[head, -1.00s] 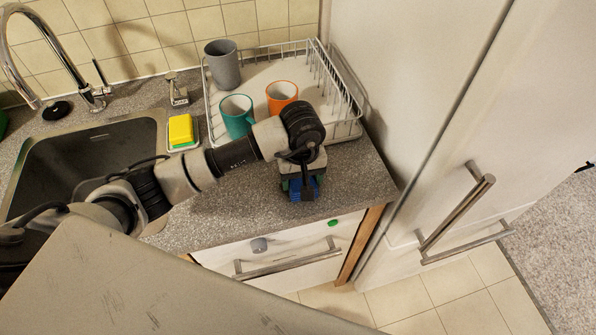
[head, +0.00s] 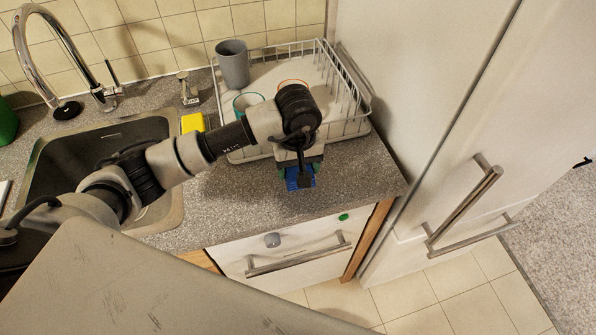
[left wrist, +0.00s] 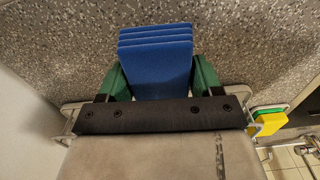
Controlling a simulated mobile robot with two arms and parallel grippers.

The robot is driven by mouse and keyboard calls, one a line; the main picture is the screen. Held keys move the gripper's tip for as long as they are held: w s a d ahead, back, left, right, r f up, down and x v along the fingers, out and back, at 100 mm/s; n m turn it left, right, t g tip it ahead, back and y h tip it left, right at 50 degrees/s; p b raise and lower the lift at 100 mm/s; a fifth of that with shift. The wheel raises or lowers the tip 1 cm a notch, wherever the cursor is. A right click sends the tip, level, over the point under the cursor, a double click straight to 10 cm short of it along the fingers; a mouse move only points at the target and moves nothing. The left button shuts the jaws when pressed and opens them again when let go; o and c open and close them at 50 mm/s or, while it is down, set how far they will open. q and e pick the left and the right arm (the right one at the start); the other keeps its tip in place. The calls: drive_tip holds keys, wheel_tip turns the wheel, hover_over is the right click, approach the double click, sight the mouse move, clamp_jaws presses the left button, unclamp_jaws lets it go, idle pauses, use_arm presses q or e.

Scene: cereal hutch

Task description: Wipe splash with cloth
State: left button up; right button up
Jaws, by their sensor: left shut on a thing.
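My left gripper (head: 300,178) is over the grey speckled counter (head: 240,196), in front of the dish rack. It is shut on a blue folded cloth (head: 299,184), partly hidden from above by the wrist. In the left wrist view, the cloth (left wrist: 156,45) shows as several stacked blue layers between the green fingers of the gripper (left wrist: 161,76). I cannot tell whether the cloth touches the counter. No splash can be made out in either view. My right gripper is not in view.
A white wire dish rack (head: 366,122) holds a grey cup (head: 232,64), a teal mug (head: 246,101) and an orange mug, mostly hidden by my arm. A yellow sponge (head: 192,123) lies by the sink (head: 50,152). A tall white cabinet (head: 400,70) bounds the counter's right end.

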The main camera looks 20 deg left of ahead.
use_arm(q)
drive_tip(key=shift+r+p, duration=0.7)
drive_tip(key=shift+r, duration=1.4)
